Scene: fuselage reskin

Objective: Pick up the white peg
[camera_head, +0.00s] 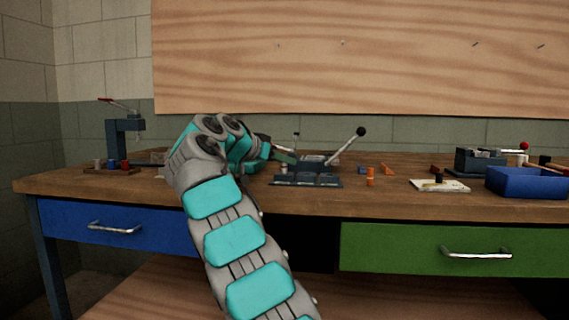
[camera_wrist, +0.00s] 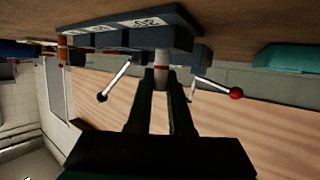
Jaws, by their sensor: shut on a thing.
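In the wrist view, a white peg (camera_wrist: 161,60) with a red band stands between the fingertips of my gripper (camera_wrist: 161,78). My gripper is shut on it. The peg's far end is close to a dark labelled block (camera_wrist: 115,37); I cannot tell whether it touches or sits in it. In the head view my gripper (camera_head: 284,157) reaches over the bench just behind the dark block (camera_head: 307,181). I cannot make out the peg clearly there.
A lever with a black knob (camera_head: 360,132) rises right of my gripper. An orange peg (camera_head: 370,177), a white plate (camera_head: 440,186) and a blue bin (camera_head: 528,183) lie farther right. A press-like stand (camera_head: 123,140) is at left. The bench front between is partly clear.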

